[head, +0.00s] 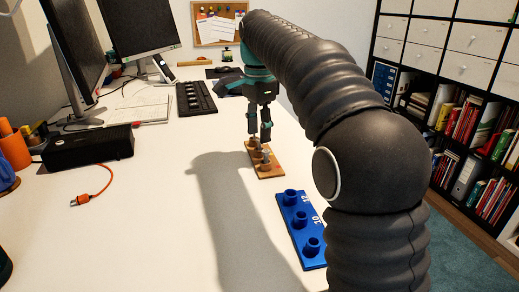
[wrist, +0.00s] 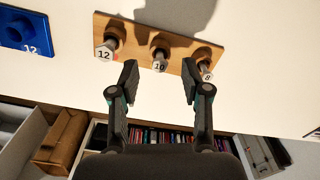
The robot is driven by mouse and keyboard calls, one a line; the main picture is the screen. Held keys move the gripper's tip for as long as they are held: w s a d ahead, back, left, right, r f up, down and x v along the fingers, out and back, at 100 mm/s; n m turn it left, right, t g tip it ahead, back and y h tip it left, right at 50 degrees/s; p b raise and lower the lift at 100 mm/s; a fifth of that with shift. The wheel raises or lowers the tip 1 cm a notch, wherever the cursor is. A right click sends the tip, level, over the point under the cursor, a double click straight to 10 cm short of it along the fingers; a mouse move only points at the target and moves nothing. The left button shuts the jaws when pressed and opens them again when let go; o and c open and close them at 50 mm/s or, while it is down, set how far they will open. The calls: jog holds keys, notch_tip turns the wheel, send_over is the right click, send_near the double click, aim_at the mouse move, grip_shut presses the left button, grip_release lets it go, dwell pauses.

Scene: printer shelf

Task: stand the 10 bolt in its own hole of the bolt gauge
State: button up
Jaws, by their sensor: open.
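A wooden rack (head: 268,170) stands on the white table with several bolts in it. In the wrist view the rack (wrist: 135,40) holds the 12 bolt (wrist: 104,53), the 10 bolt (wrist: 159,65) and the 8 bolt (wrist: 205,70), numbered on their heads. My gripper (head: 259,139) is above the rack, pointing down. In the wrist view its two fingers (wrist: 159,75) are apart, with the 10 bolt's head between their tips in the picture; contact is not visible. The blue bolt gauge (head: 296,222) lies nearer, with three raised round holes; part of it shows in the wrist view (wrist: 24,30).
My arm covers the right of the head view. A black box (head: 88,147) and an orange-plugged cable (head: 93,193) lie at left. A keyboard (head: 196,97) and monitors stand behind. The table left of the gauge is clear.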

jog(key=shift+f, duration=1.5)
jog(key=shift+c, duration=0.2)
grip_shut()
jog(key=shift+r, duration=0.15)
notch_tip(320, 180, up, 4)
jog(key=shift+f+p, duration=0.15)
jog(key=shift+p, duration=0.3)
jog(key=s+d+r, duration=0.1)
jog(key=d+r, duration=0.2)
jog(key=d, duration=0.2)
jog(key=s+d+r+p, duration=0.1)
jog(key=d+r, duration=0.3)
jog(key=d, duration=0.2)
jog(key=shift+s+d, duration=0.25)
jog(key=shift+s, duration=0.1)
